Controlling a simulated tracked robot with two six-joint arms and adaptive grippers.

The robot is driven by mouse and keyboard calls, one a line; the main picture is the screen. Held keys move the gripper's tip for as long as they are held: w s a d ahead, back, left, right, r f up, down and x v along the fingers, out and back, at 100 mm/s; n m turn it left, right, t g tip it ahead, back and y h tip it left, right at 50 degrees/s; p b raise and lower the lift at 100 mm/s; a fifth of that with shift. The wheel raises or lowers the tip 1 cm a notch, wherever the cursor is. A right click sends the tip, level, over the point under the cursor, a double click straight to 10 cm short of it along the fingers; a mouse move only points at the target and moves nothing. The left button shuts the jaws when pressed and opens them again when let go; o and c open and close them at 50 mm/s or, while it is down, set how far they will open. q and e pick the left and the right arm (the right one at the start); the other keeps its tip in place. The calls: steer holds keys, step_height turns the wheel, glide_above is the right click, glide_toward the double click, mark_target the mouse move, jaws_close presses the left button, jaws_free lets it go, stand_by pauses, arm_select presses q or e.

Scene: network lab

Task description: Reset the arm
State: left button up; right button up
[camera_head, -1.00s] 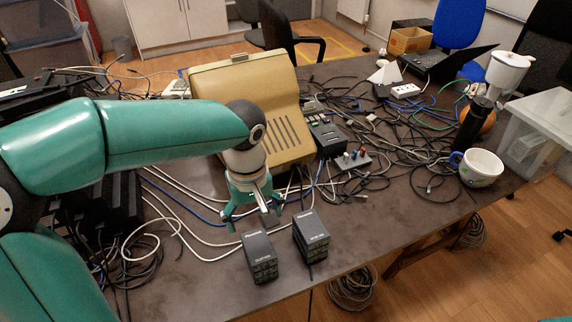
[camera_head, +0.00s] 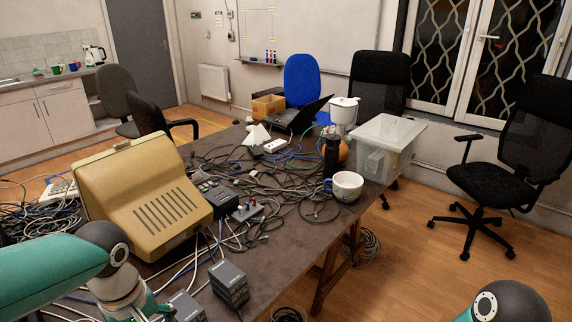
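My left arm (camera_head: 60,272) comes in from the lower left, over the near left part of the table (camera_head: 285,245). Its wrist points down and its gripper is cut off by the bottom edge, so the fingertips are hidden. One small dark box (camera_head: 229,282) stands on the table to the right of that wrist. Another small dark box (camera_head: 187,306) is partly cut off beside the gripper; I cannot tell whether they touch. Part of my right arm (camera_head: 508,302) shows at the lower right, over the floor; its gripper is out of view.
A beige monitor-like case (camera_head: 150,190) stands behind my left arm. Tangled cables cover much of the table. An office chair (camera_head: 500,165) stands on the right floor.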

arm_select(q)
steer(key=s+d+f+m+g+h, duration=0.1)
steer(key=s+d+f+g, duration=0.15)
steer(key=s+f, duration=0.45)
steer(key=s+d+f+m+g+h+p, duration=0.1)
steer(key=s+d+f+h, duration=0.2)
steer(key=f, duration=0.9)
steer(key=s+d+f+m+g, duration=0.1)
steer(key=s+d+f+g, duration=0.1)
steer(key=s+d+f, duration=0.5)
steer(key=w+f+m+t, duration=0.4)
steer(key=w+f+t, duration=0.2)
steer(key=w, duration=0.1)
steer(key=shift+w+a+m, duration=0.3)
steer(key=shift+w+m, duration=0.1)
